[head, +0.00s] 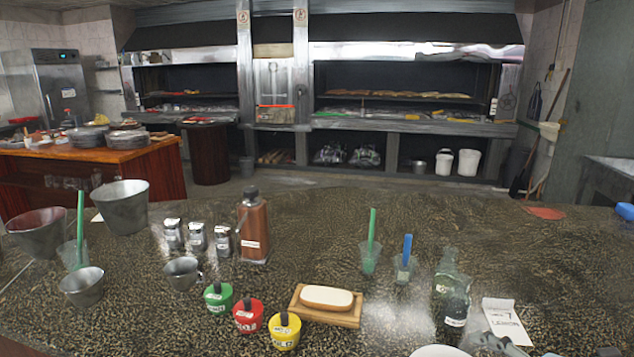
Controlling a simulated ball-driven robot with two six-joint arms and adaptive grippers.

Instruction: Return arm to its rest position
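Part of a grey gripper, which I take to be my right one (492,343), shows at the bottom edge of the head view, right of centre. It is beside the lower end of a white printed card (506,318) on the counter. Most of it is cut off by the frame, so its opening and anything between its fingers cannot be made out. My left gripper is not in view.
The counter's back middle is clear. Grills stand beyond.

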